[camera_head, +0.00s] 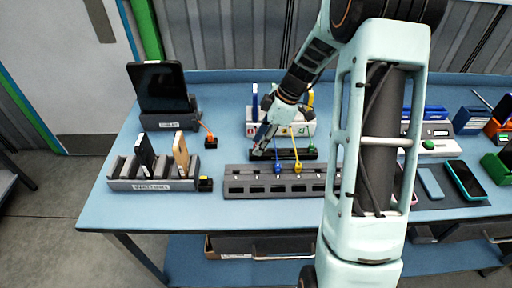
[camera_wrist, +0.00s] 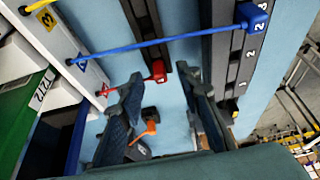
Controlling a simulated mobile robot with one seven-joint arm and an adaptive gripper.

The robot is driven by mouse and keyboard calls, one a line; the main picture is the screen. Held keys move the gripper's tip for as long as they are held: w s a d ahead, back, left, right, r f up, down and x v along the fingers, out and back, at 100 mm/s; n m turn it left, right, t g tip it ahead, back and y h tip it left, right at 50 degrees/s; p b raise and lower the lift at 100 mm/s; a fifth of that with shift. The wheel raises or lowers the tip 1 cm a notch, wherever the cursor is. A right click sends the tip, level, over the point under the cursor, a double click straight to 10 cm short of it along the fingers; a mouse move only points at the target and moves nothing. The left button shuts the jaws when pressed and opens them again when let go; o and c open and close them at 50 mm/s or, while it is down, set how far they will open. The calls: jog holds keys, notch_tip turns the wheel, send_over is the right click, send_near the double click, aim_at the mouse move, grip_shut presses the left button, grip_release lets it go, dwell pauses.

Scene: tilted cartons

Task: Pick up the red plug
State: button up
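The red plug (camera_wrist: 158,71) shows in the wrist view at the lower end of a dark strip, with a thin red cable running left to the white numbered panel (camera_wrist: 62,42). My gripper (camera_wrist: 161,77) is open, with its two dark fingertips on either side of the red plug and a gap showing on both sides. I cannot tell how far the tips are above it. In the head view my gripper (camera_head: 264,142) is low over the left end of the black strip (camera_head: 296,155); the red plug is hidden there.
A blue plug (camera_wrist: 253,16) sits on the numbered grey strip (camera_wrist: 226,65); its blue cable crosses the wrist view. A yellow plug (camera_head: 298,167) is also on the grey strip. A tablet stand (camera_head: 170,121), an orange plug (camera_head: 209,139) and a slotted rack (camera_head: 125,186) stand left.

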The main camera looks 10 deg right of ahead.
jog(key=shift+x, duration=0.75)
jog(key=shift+c, duration=0.7)
grip_shut()
